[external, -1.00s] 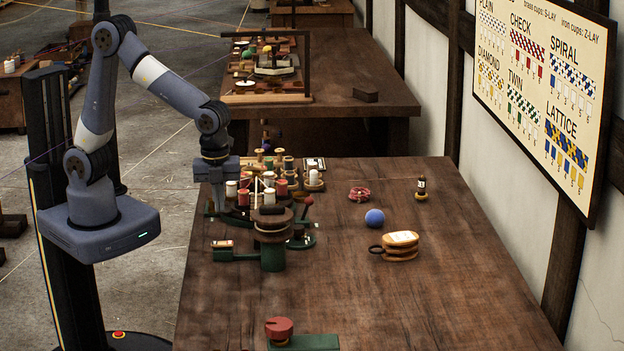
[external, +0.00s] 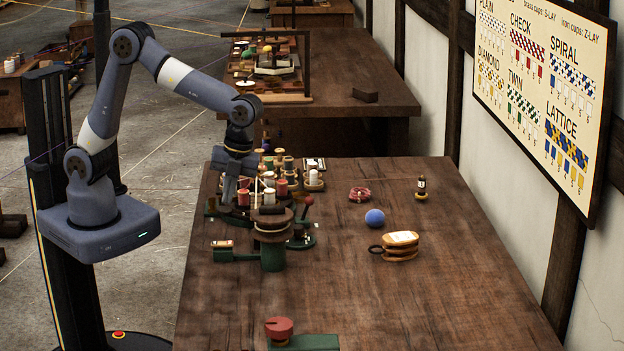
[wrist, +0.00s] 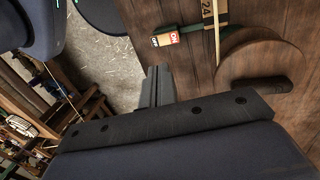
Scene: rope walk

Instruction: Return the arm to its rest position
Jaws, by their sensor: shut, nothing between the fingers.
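My gripper (external: 229,190) points down beside the group of thread spools in the external view. Its fingers are shut and hold nothing. In the wrist view the shut fingers (wrist: 157,88) show at the middle, with the floor and the table edge beyond them. The fingertips are partly lost against the spools in the external view, so I cannot tell how close they come to them.
Several thread spools (external: 282,187) crowd the table's left side, with a green winding device (external: 272,255) in front. The table's front right (external: 430,310) is clear.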

